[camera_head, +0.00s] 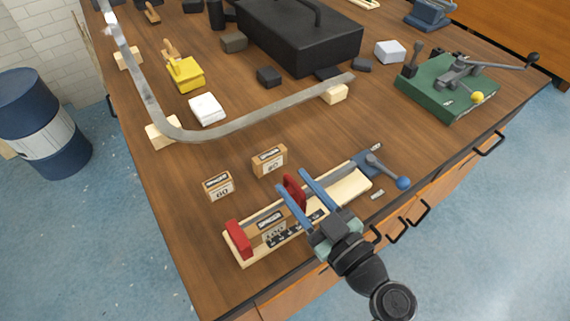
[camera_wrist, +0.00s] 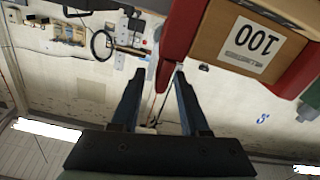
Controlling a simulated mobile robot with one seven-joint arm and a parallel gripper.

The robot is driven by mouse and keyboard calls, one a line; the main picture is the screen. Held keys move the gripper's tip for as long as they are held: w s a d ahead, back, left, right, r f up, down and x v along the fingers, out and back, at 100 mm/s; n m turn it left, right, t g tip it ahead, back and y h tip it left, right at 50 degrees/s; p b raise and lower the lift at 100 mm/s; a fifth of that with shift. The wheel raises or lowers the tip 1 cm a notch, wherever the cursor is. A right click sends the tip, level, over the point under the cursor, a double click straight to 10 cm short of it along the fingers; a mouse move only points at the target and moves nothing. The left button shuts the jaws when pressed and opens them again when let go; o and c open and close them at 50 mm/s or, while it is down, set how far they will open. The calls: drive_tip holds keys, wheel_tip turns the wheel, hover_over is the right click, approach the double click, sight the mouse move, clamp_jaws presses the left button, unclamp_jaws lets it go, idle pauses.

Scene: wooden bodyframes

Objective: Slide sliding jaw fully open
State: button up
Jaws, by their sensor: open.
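A wooden clamp fixture (camera_head: 352,187) lies near the table's front edge. Its red sliding jaw (camera_head: 294,192) stands upright mid-fixture, and a fixed red jaw (camera_head: 238,240) is at its left end. A block labelled 100 (camera_head: 272,232) sits between the jaws; it also shows in the wrist view (camera_wrist: 247,40). My gripper (camera_head: 293,180) is open, with one blue finger on each side of the sliding jaw. In the wrist view, the red jaw (camera_wrist: 182,35) reaches down between the fingertips (camera_wrist: 160,71). I cannot tell whether either finger touches it.
A blue-knobbed lever (camera_head: 385,172) is at the fixture's right end. Two labelled blocks, 60 (camera_head: 218,186) and 80 (camera_head: 269,161), stand behind the fixture. A bent metal bar (camera_head: 250,121) lies farther back. A green-based tool (camera_head: 447,88) is at the right.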

sight(287, 174)
drive_tip(key=shift+p+x, duration=0.35)
drive_tip(key=shift+x, duration=1.75)
clamp_jaws()
drive_tip(key=shift+d, duration=0.1)
